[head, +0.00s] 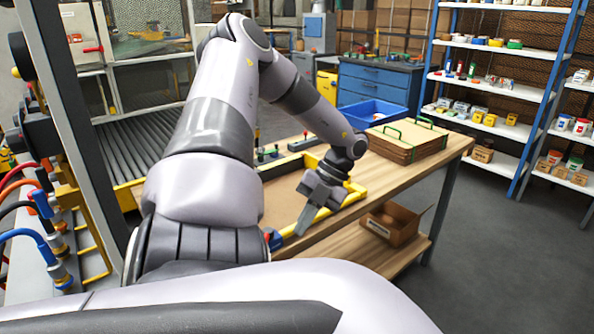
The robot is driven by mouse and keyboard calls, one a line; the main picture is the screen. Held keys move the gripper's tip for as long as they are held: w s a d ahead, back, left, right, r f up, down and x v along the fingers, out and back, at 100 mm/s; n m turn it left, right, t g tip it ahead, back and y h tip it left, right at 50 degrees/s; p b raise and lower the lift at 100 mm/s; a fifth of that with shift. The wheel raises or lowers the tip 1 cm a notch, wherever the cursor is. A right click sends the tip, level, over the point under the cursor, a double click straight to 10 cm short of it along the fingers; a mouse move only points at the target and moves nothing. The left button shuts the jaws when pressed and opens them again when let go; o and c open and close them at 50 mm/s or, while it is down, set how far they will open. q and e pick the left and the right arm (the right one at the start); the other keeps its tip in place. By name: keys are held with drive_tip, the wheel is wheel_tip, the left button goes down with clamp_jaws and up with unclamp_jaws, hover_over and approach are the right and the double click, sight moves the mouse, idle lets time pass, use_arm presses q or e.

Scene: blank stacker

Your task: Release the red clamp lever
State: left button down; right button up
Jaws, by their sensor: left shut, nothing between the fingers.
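My left gripper (304,226) is shut and empty. It points down over the near side of the yellow-edged tray frame (352,192) on the wooden bench. A small red part (267,237) with a blue piece beside it shows at the frame's near corner, left of the gripper and apart from it in the picture. It is partly hidden by my arm. A red handle (93,49) also shows on the machine at the far left. I cannot tell which of these is the clamp lever. My right gripper is out of view.
A stack of brown sheets (408,148) with green handles and a blue bin (375,114) stand on the bench (445,150). A cardboard box (390,222) is on the lower shelf. The floor at right is clear.

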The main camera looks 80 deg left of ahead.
use_arm(q)
drive_tip(key=v, duration=0.6)
drive_tip(key=shift+a+r+b, duration=0.25)
drive_tip(key=shift+b, duration=0.15)
drive_tip(key=shift+s, duration=0.1)
drive_tip(key=w+d+f+t+h, duration=0.2)
drive_tip(key=d+f+t+h, duration=0.35)
drive_tip(key=d+f, duration=0.7)
drive_tip(key=w+d+f+n+t+p, duration=0.1)
drive_tip(key=w+d+f+n+t, duration=0.2)
drive_tip(key=d+f+n+t, duration=0.4)
drive_tip(key=w+d+f+n+t+p, duration=0.1)
drive_tip(key=w+d+f+n+t, duration=0.25)
drive_tip(key=d+n+t, duration=0.45)
drive_tip(key=s+d+f+n+g+y, duration=0.3)
drive_tip(key=s+d+f+n+y, duration=0.1)
drive_tip(key=d, duration=0.4)
drive_tip(key=shift+d+f+n+y, duration=0.25)
drive_tip(key=shift+f+n+y, duration=0.25)
drive_tip(key=shift+n, duration=0.7)
